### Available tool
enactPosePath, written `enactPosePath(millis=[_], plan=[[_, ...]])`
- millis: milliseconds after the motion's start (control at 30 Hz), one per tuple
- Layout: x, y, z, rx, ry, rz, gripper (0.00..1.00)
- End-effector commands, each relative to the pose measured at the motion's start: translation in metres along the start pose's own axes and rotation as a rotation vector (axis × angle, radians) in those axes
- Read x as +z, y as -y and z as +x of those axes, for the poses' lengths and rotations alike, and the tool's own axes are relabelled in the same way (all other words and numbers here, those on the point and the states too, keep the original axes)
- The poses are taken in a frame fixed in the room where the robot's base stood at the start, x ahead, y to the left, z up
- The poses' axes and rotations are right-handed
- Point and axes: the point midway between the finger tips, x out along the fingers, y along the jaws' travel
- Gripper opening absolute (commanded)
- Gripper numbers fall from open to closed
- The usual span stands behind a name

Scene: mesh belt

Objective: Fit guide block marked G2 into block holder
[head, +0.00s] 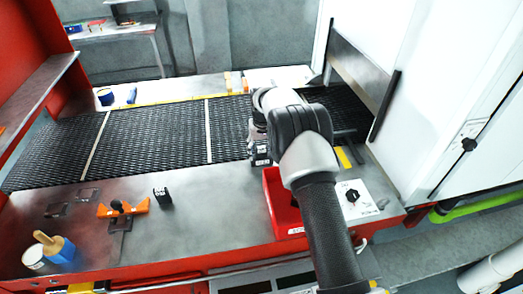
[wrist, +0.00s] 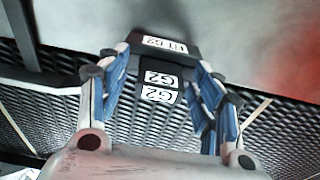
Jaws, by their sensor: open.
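My gripper (wrist: 160,75) is open, its blue-padded fingers standing either side of a black piece with white G2 labels (wrist: 159,88). Gaps show beside the lower labels; whether a fingertip touches it higher up I cannot tell. Beyond and above it is a wider dark body (wrist: 164,45) with another white label ending in G2. The wrist view does not clearly show where block and holder divide, or how deep the block sits. In the head view my arm hides most of the gripper; a dark labelled part (head: 261,161) shows at the belt's near edge.
A red bin (head: 279,205) stands close below my arm. A small black labelled block (head: 162,196), an orange fixture (head: 122,209) and a blue pot with a brush (head: 59,250) are on the steel table to the left. The mesh belt (head: 160,135) runs behind; a white cabinet is right.

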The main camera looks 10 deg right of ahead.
Motion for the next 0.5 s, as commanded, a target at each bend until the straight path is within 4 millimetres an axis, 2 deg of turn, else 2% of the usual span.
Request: enactPosePath(millis=[133, 267, 500], plan=[[0.0, 0.0, -0.004, 0.0, -0.001, 0.0, 0.59], [-0.001, 0.0, -0.021, 0.0, -0.004, 0.0, 0.59], [-0.001, 0.0, -0.072, 0.0, -0.004, 0.0, 0.59]])
